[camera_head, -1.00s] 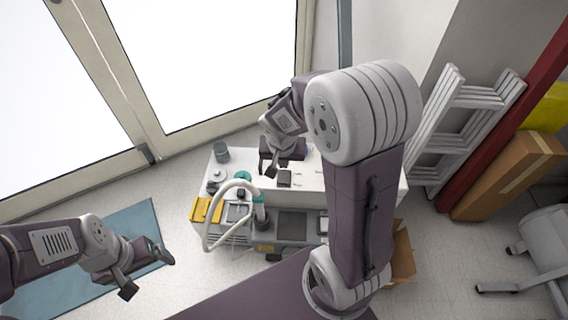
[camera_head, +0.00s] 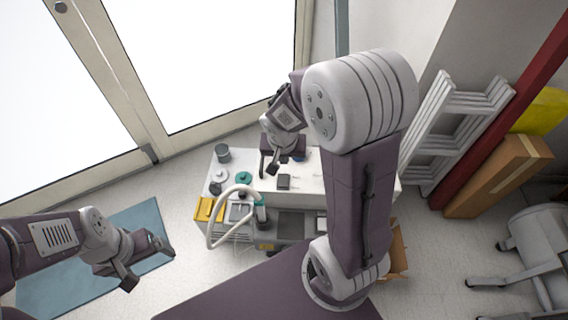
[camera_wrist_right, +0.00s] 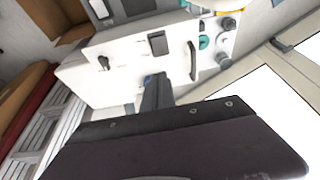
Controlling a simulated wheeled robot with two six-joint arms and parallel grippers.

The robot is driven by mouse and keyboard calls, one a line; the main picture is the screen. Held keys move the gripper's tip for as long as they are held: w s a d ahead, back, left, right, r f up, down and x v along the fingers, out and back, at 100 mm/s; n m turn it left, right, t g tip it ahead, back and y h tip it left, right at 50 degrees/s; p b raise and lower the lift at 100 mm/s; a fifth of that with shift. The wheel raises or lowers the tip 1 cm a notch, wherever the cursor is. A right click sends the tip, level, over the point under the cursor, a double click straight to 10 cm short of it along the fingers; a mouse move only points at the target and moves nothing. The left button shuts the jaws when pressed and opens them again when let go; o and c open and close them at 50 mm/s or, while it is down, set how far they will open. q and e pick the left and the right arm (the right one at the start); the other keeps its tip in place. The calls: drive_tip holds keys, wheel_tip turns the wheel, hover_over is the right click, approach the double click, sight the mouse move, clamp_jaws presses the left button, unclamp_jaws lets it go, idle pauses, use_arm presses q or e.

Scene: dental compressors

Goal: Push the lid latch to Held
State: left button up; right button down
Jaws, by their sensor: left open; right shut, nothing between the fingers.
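The white cabinet (camera_head: 312,184) stands in the middle of the head view, its lid facing up. It also shows in the right wrist view (camera_wrist_right: 125,70), with a small black lever-like part (camera_wrist_right: 103,62), a dark rectangular block (camera_wrist_right: 158,43) and a long black handle (camera_wrist_right: 192,62). A small blue part (camera_wrist_right: 148,79) is partly hidden behind my finger. I cannot tell which part is the lid latch. My right gripper (camera_head: 268,168) is shut and empty over the cabinet's left part, near the blue part; contact is unclear. My left gripper (camera_head: 149,268) is open and empty, away from the cabinet.
A grey cup (camera_head: 222,153), a teal round part (camera_head: 243,178) and a yellow item (camera_head: 207,209) are at the cabinet's left end. A pale curved hose (camera_head: 211,226) rises in front. A white ladder (camera_head: 455,130) leans at right. A blue mat (camera_head: 60,280) lies at left.

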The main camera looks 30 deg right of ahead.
sight(285, 177)
drive_tip(key=b+x, duration=0.2)
drive_tip(key=x, duration=0.2)
drive_tip(key=b+x, duration=0.3)
drive_tip(key=x, duration=0.2)
drive_tip(key=b+x, duration=0.3)
drive_tip(key=x, duration=0.2)
drive_tip(key=shift+s+a+f, duration=0.2)
drive_tip(key=shift+s+a, duration=0.05)
drive_tip(key=shift+w+d+f+b, duration=0.1)
drive_tip(key=shift+w+f+b, duration=0.05)
drive_tip(key=shift+f+b, duration=0.5)
drive_tip(key=shift+r+p, duration=0.35)
drive_tip(key=shift+r, duration=0.15)
drive_tip(key=shift+s+f, duration=0.15)
drive_tip(key=shift+s, duration=0.05)
